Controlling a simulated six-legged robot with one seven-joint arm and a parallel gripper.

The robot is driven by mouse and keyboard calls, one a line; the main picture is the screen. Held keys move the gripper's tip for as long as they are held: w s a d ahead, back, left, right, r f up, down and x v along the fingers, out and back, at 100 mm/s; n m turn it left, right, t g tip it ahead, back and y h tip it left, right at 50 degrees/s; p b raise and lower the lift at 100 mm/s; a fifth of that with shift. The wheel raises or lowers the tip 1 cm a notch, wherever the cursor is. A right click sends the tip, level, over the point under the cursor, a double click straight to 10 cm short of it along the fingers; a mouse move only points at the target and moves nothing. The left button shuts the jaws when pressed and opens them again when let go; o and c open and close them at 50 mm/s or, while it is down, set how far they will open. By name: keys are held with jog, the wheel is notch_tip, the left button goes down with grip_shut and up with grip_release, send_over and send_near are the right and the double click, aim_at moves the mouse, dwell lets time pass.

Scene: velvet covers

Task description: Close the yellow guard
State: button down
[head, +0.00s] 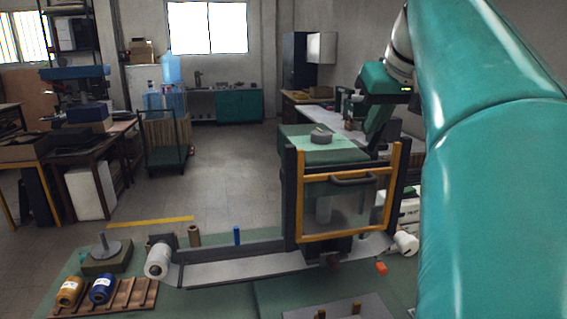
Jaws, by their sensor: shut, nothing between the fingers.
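The yellow guard (299,200) is a yellow-edged frame with a clear panel, standing between two dark posts above a long grey bed. A dark curved handle (352,181) crosses its upper part. The guard's lower edge is above the bed, with a dark block showing below it. A pale cylinder shows through the panel. My arm comes down from the upper right, and my gripper (373,138) hangs behind the guard's upper right part. It is shut and empty, apart from the handle as far as I can see. Its fingertips are small and partly hidden.
The grey bed (230,270) runs left to a white roll (158,260). A rack (125,294) with yellow and blue spools is at the lower left. A blue cylinder (237,236) stands behind the bed.

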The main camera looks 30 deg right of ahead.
send_near(362, 170)
jog(key=w+a, duration=0.1)
jog(key=w+a+f, duration=0.1)
jog(key=shift+a+f, duration=0.25)
jog(key=shift+a, duration=0.1)
jog(key=f, duration=0.3)
jog(key=shift+s+a+f, duration=0.2)
jog(key=shift+s+f, duration=0.1)
jog(key=shift+s, duration=0.05)
jog(key=shift+s, duration=0.1)
notch_tip(362, 170, down, 20)
